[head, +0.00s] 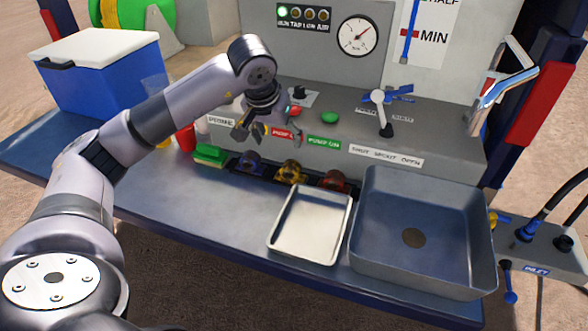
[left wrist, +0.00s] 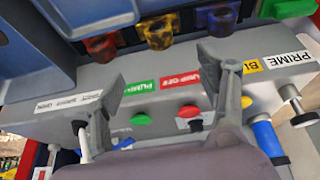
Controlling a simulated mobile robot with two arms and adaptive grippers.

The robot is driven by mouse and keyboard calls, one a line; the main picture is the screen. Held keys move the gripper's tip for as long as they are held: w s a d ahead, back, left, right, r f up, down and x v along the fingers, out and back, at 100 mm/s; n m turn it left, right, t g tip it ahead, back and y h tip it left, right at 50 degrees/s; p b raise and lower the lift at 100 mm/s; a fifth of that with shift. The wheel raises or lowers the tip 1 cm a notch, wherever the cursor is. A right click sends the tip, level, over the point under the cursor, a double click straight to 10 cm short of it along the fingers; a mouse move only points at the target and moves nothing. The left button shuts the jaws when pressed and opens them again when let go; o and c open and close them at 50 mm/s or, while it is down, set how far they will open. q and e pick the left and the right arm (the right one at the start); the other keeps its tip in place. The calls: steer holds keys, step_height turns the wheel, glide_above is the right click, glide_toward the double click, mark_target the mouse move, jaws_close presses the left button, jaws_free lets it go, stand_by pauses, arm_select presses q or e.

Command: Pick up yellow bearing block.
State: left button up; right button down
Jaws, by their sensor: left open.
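The yellow bearing block (head: 291,172) sits in a dark tray (head: 241,174) at the back of the bench, between a blue block (head: 250,161) and a red block (head: 333,181). In the left wrist view the yellow block (left wrist: 158,31) is near the top middle, beyond the fingers. My left gripper (head: 268,133) is open and empty, above and behind the blocks, near the control panel's buttons. Its two spread fingers also show in the left wrist view (left wrist: 165,72), apart from the block. My right gripper is not in view.
A shallow white tray (head: 308,258) and a deep grey basin (head: 475,280) stand on the right of the bench. A green sponge-like item (head: 210,154) and a red container (head: 186,138) are left of the blocks. A blue cooler (head: 105,84) stands at left. The bench's front left is clear.

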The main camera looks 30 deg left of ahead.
arm_select(q)
steer(key=p, duration=0.2)
glide_toward(291, 163)
steer(key=f, duration=0.5)
steer(key=shift+w+a+f, duration=0.2)
steer(key=shift+a, duration=0.1)
steer(key=w+f+p, duration=0.2)
steer(key=f, duration=0.1)
steer(key=shift+w+a+f, duration=0.1)
steer(key=shift+w+f, duration=0.2)
steer(key=shift+w, duration=0.1)
steer(key=shift+w+a+f, duration=0.1)
steer(key=shift+w+f, duration=0.1)
steer(key=shift+f, duration=0.3)
steer(key=shift+c, duration=0.4)
steer(key=c, duration=1.5)
steer(key=shift+r, duration=0.1)
jaws_close()
